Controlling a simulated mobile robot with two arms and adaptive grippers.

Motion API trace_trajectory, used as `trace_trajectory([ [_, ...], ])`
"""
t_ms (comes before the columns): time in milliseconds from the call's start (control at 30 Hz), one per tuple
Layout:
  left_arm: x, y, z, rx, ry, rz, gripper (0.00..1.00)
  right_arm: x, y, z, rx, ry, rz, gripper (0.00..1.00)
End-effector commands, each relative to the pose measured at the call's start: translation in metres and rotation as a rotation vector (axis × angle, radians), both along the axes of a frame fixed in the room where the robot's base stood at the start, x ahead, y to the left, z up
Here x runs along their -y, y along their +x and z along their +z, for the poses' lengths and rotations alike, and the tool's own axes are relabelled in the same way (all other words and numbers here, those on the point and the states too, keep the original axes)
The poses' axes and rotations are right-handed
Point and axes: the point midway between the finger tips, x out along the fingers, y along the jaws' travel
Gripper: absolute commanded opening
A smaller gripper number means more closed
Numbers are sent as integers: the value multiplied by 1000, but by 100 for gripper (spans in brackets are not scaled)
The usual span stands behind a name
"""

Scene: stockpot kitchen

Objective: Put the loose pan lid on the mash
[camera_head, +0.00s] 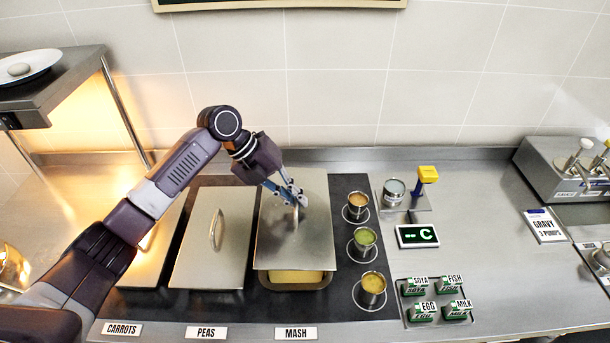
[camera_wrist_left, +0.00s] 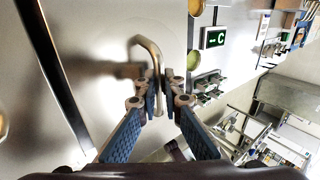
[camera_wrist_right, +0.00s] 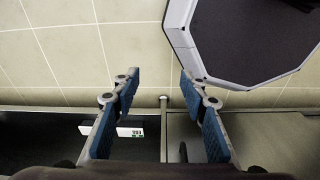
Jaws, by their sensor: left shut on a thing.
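The steel pan lid (camera_head: 285,245) is over the mash pan (camera_head: 322,282), right of the peas pan. My left gripper (camera_head: 298,199) is shut on its handle; the handle (camera_wrist_left: 148,50) stands between the fingertips in the left wrist view. The lid lies a little toward the back, so a strip of yellow mash (camera_head: 295,276) shows at the front. I cannot tell whether the lid touches the pan's rim. My right gripper (camera_wrist_right: 160,85) is open and empty, away from the pans, and is not in the head view.
The peas pan's lid (camera_head: 207,245) is close on the left. Several small sauce cups, among them an orange one (camera_head: 357,205), stand close on the right. A green display (camera_head: 418,236) and labelled green blocks (camera_head: 437,297) are further right. The counter beyond is mostly clear.

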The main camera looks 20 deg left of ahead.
Motion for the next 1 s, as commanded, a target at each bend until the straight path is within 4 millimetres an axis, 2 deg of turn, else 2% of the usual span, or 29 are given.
trace_trajectory([
  [67,0,0,1,1,-1,-1,0,-1,7,0,9,2,0,40],
  [133,0,0,-1,1,-1,-1,0,-3,4,-1,6,4,-1,40],
  [400,0,0,-15,1,-1,1,0,-3,-50,-13,-69,1,0,40],
  [500,0,0,-25,1,-1,1,0,-3,-56,-19,-76,1,0,40],
  [567,0,-1,-30,1,-1,1,0,-3,-53,-23,-71,1,0,40],
  [800,0,-1,-54,1,-1,1,0,-5,-12,-37,-12,7,1,40],
  [900,0,-1,-60,2,-1,1,0,-5,-8,-41,-7,7,1,40],
  [1000,0,-1,-63,2,-1,1,0,-3,-12,-44,-14,4,1,40],
])
